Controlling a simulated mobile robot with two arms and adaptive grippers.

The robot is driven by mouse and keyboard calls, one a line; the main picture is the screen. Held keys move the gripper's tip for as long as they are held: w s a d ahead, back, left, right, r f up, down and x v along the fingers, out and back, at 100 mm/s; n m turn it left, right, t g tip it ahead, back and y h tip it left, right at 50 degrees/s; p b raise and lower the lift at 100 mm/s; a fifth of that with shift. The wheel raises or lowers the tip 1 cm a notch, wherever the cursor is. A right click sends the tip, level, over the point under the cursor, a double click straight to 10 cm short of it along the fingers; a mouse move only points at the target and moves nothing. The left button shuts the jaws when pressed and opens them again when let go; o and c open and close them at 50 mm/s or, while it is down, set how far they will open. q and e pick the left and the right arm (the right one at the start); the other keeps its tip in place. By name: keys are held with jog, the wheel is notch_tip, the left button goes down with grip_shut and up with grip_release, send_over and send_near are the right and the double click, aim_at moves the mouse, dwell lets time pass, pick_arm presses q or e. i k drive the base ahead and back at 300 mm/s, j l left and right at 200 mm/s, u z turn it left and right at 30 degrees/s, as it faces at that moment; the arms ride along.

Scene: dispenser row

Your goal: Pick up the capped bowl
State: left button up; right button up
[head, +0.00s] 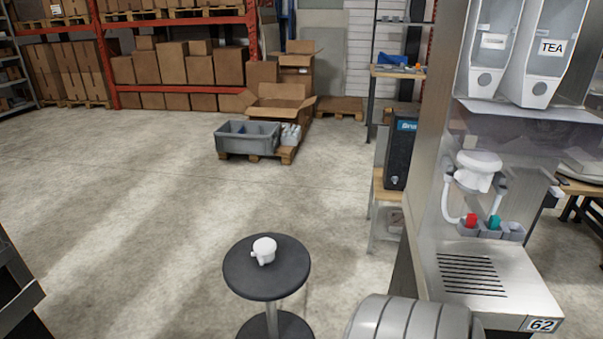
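A small white rounded vessel (265,248) with a lid-like top and a short stub on its left side stands on a round black pedestal table (240,284). It looks like the capped bowl, but it is too small to be sure. A larger white bowl-shaped part with a broad top (478,168) is at the dispenser front, with white tubes beside it. Neither of my grippers shows in the head view, and nothing is seen touching the white vessel.
The metal dispenser (480,275) stands close on the right, with a TEA container (545,55), red and teal pieces below and a grated shelf marked 62. Open floor (150,225) lies left of the table. A grey crate (247,138) and cardboard boxes stand farther back.

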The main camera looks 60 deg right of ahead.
aim_at(265, 247)
jog(key=z, duration=1.7)
jog(key=u, duration=0.85)
jog(key=l+u, duration=0.35)
jog(key=l, duration=0.2)
jog(key=k+l+u, duration=0.1)
jog(key=l+u, duration=0.25)
jog(key=l, duration=0.2)
